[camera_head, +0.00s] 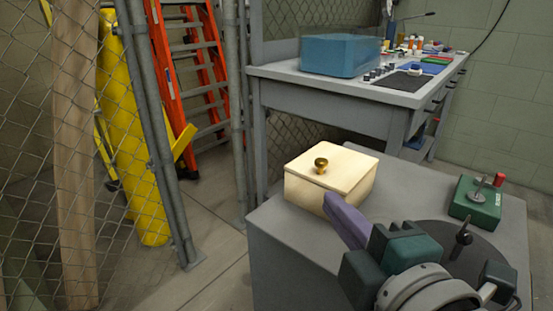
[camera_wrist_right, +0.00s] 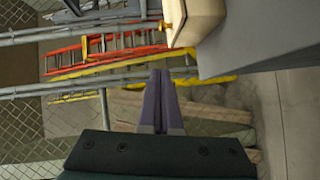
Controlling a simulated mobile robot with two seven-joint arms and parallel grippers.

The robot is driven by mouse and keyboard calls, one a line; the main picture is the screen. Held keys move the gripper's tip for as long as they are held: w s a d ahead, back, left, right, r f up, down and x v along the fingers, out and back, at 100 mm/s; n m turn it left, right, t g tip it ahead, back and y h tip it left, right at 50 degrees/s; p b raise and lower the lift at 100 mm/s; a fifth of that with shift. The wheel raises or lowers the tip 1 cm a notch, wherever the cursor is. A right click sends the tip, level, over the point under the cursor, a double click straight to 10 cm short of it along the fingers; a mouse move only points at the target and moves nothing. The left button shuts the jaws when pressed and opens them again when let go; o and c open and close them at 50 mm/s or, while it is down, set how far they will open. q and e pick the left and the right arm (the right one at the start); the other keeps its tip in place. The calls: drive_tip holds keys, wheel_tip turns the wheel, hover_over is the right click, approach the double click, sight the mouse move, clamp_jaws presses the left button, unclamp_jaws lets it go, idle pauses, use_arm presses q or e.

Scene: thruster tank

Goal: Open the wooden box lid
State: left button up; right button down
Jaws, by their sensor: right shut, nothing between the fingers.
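The wooden box (camera_head: 307,193) is pale cream and sits on the grey table, with its lid (camera_head: 345,170) lying flat on top. A round brass knob (camera_head: 321,162) stands on the lid. My right gripper (camera_head: 333,203), with purple fingers, is shut and empty. In the head view its fingertips overlap the box's front right side, below the lid; I cannot tell whether they touch it. In the right wrist view the shut fingers (camera_wrist_right: 160,76) point upward, and part of the box (camera_wrist_right: 203,18) shows above and right of their tips. My left gripper is not in view.
The grey table (camera_head: 400,175) also holds a green device (camera_head: 474,203) at the right. Behind it is a workbench (camera_head: 375,88) with a blue tank (camera_head: 340,55). A chain-link fence, an orange ladder (camera_head: 205,70) and a yellow cylinder (camera_head: 135,130) stand at left.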

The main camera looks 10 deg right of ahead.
sight(354, 159)
drive_tip(key=w+d+f+b, duration=0.2)
drive_tip(key=w+b, duration=0.1)
drive_tip(key=w, duration=0.7)
drive_tip(key=shift+w+d, duration=0.15)
drive_tip(key=shift+w, duration=0.25)
drive_tip(key=w+d+b, duration=0.1)
drive_tip(key=w+d, duration=0.1)
drive_tip(key=d, duration=0.1)
drive_tip(key=w+d+b, duration=0.2)
drive_tip(key=d, duration=0.1)
drive_tip(key=w+d+b, duration=0.1)
drive_tip(key=w+d, duration=0.2)
drive_tip(key=shift+w+d, duration=0.2)
drive_tip(key=shift+d, duration=0.05)
drive_tip(key=shift+r, duration=0.1)
